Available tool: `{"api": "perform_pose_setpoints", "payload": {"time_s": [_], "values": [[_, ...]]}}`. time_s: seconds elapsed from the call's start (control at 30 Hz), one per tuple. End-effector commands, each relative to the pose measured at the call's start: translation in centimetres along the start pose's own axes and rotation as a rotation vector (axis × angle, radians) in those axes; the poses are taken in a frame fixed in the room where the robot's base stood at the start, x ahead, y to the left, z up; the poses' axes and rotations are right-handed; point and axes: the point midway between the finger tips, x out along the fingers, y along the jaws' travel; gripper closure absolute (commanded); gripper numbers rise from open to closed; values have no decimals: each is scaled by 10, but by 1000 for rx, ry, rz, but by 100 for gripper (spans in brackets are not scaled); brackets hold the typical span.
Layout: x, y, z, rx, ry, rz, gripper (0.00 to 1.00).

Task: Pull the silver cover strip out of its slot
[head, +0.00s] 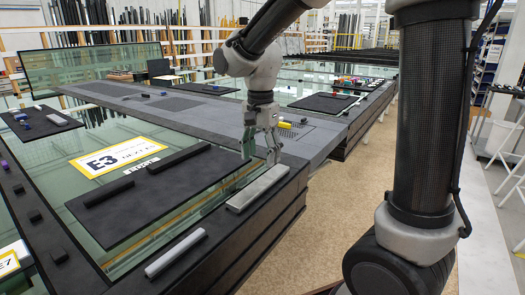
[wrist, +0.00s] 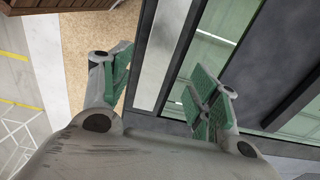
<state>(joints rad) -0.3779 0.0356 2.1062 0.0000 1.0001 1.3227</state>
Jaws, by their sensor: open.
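A silver cover strip (head: 258,187) lies along the dark frame edge just below my gripper. It also shows in the wrist view (wrist: 166,45), lying between the two fingers and running away from the camera. My gripper (head: 260,155) points down over the far end of the strip, its fingers spread and empty. In the wrist view, my gripper (wrist: 160,88) has its green-padded fingers on either side of the strip, apparently not touching it.
A second, shorter silver bar (head: 175,253) lies nearer on the same dark frame. A glazed panel with a yellow E3 sign (head: 118,157) and a dark board (head: 150,195) lies left. A grey ledge (head: 215,118) crosses behind my gripper. Speckled floor (head: 390,170) is clear on the right.

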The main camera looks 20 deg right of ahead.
Motion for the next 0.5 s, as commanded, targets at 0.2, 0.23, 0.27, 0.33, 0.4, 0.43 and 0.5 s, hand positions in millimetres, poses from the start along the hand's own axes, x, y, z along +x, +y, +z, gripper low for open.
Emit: {"api": "perform_pose_setpoints", "payload": {"time_s": [0.2,0.23,0.27,0.33,0.4,0.43,0.5], "values": [[23,1,0,-1,-1,3,39],[27,1,0,-1,-1,3,39],[30,2,0,-1,-1,3,39],[38,1,0,-2,-1,2,39],[45,1,0,-2,-1,2,39],[49,1,0,-2,-1,2,39],[56,2,0,-2,-1,3,39]]}}
